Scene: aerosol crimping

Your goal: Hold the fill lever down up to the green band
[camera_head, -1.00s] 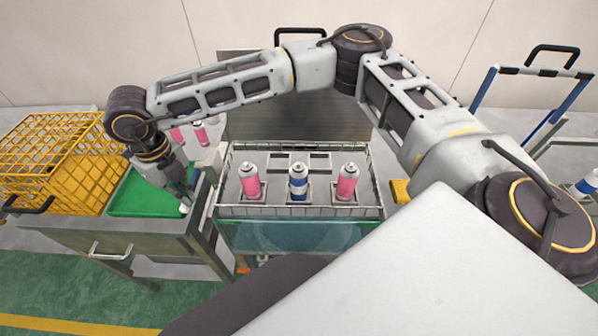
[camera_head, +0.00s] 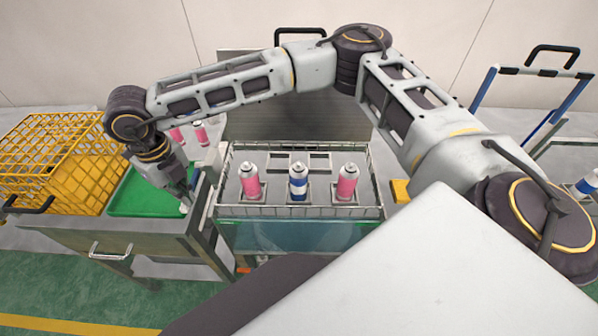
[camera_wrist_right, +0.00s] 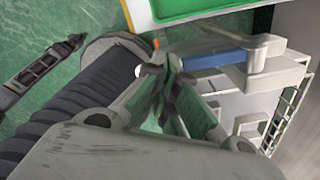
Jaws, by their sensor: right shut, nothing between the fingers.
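My right gripper (camera_head: 188,202) reaches over the left bench beside the green tray (camera_head: 140,192). Its fingers are together and empty, and they also show in the wrist view (camera_wrist_right: 165,92). Just beyond the fingertips in the wrist view is a grey bar with a blue section (camera_wrist_right: 212,60), which may be the fill lever. I cannot tell whether the fingers touch it. In the head view the gripper and wrist hide most of that spot. No green band can be made out for sure. My left gripper is not in view.
A wire-railed rack (camera_head: 300,212) holds two pink cans (camera_head: 347,182) and one blue-and-white can (camera_head: 298,182). A yellow crate (camera_head: 62,160) stands at the left. More pink cans (camera_head: 200,133) stand behind my wrist. My right arm spans above the rack.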

